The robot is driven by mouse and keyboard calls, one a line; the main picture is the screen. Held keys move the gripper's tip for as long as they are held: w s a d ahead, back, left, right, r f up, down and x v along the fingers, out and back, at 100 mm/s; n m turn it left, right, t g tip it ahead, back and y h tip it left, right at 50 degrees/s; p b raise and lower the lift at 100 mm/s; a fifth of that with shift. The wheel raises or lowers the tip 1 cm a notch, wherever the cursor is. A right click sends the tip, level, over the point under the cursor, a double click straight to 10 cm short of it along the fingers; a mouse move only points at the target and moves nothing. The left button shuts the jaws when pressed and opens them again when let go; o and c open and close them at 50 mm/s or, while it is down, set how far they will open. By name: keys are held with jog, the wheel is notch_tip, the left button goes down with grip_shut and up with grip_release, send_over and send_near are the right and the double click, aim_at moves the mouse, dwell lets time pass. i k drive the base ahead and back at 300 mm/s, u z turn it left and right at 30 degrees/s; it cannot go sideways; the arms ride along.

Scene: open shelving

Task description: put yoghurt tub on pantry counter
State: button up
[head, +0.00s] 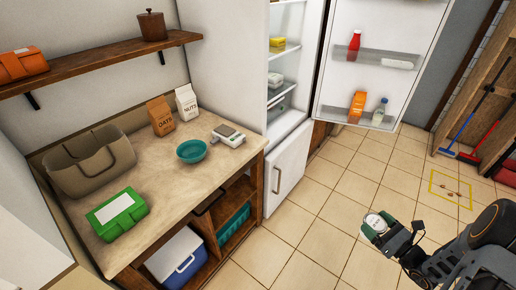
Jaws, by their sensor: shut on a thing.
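My gripper (386,236) is at the lower right, over the tiled floor and away from the counter. It is shut on the yoghurt tub (376,220), which shows a pale round top and a green side. My gripper hides part of the tub. The pantry counter (168,180) is at the left, with a beige top on a dark wooden base.
The counter holds a bag (82,168), green box (118,213), teal bowl (191,151), scale (228,134) and two paper packets (160,115). Its middle and front are clear. The fridge door (375,60) stands open. Crumbs (448,193) lie inside a yellow floor outline.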

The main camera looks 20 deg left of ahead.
aim_at(172, 190)
jog(key=u, duration=1.2)
